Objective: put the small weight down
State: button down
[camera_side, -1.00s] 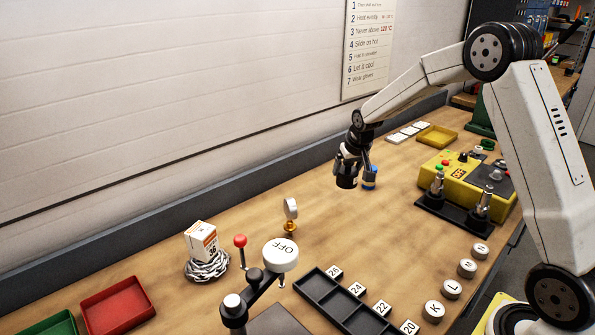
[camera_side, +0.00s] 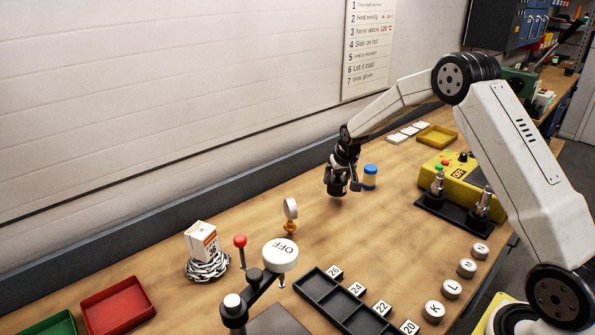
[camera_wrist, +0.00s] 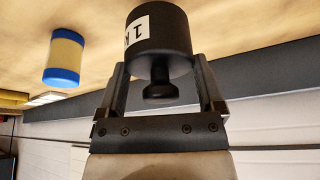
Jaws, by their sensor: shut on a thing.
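The small weight is a black cylinder with a knob and a white label. It shows below my gripper in the side view (camera_side: 337,187) and large at the top of the wrist view (camera_wrist: 160,38). My gripper (camera_side: 343,176) is shut on the weight, with one finger on each side in the wrist view (camera_wrist: 160,72). The weight hangs upright close above the bench top (camera_side: 235,185), or touches it; I cannot tell which.
A blue-capped yellow jar (camera_side: 370,177) stands just right of the weight; it also shows in the wrist view (camera_wrist: 63,55). A brass-based stand (camera_side: 290,222) is nearer and left. A yellow tray (camera_side: 437,136) lies behind. The bench around the weight is otherwise clear.

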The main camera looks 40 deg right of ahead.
aim_at(338, 179)
jog(key=shift+w+f, duration=0.1)
jog(key=shift+w, duration=0.15)
jog(key=shift+f, duration=1.5)
jog(key=shift+f, duration=0.15)
grip_release()
jog(key=shift+f, duration=0.15)
jog(key=v, duration=1.2)
